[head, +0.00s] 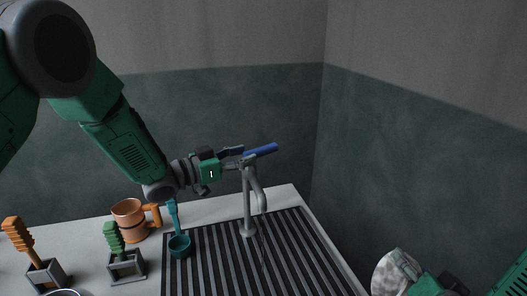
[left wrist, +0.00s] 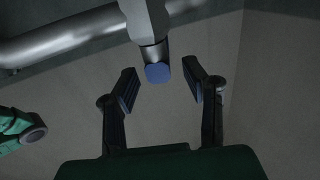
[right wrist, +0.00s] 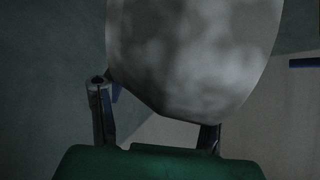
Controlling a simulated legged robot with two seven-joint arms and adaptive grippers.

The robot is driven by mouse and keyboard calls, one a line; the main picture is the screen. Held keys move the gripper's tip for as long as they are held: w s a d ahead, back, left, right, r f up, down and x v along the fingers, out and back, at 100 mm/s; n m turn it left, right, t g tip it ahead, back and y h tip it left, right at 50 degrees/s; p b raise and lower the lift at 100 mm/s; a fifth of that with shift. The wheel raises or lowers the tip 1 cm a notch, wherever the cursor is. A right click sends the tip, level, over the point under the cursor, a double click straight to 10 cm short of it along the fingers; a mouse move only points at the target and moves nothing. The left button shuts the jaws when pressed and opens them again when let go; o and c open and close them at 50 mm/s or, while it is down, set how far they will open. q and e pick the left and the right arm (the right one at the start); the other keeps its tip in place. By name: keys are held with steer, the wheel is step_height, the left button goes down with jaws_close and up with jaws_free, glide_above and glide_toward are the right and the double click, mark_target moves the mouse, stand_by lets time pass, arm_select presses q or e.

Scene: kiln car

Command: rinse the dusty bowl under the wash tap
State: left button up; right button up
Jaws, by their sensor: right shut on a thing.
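The wash tap (head: 248,200) is a grey post with a curved spout over a slatted drain. Its lever has a blue end (head: 263,150), which also shows in the left wrist view (left wrist: 158,73). My left gripper (head: 238,155) is beside the lever. Its fingers are open, with the blue end between them and a gap on each side. The dusty bowl (head: 392,274), mottled grey and white, is at the lower right, away from the tap. My right gripper (head: 432,284) is shut on it; the bowl fills much of the right wrist view (right wrist: 190,50).
A wall corner stands behind the tap. The slats below the spout are clear.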

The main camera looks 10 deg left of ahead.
arm_select(q)
steer(key=v, duration=0.5)
steer(key=shift+s+a, duration=0.1)
steer(key=shift+a, duration=0.05)
steer(key=shift+f, duration=0.15)
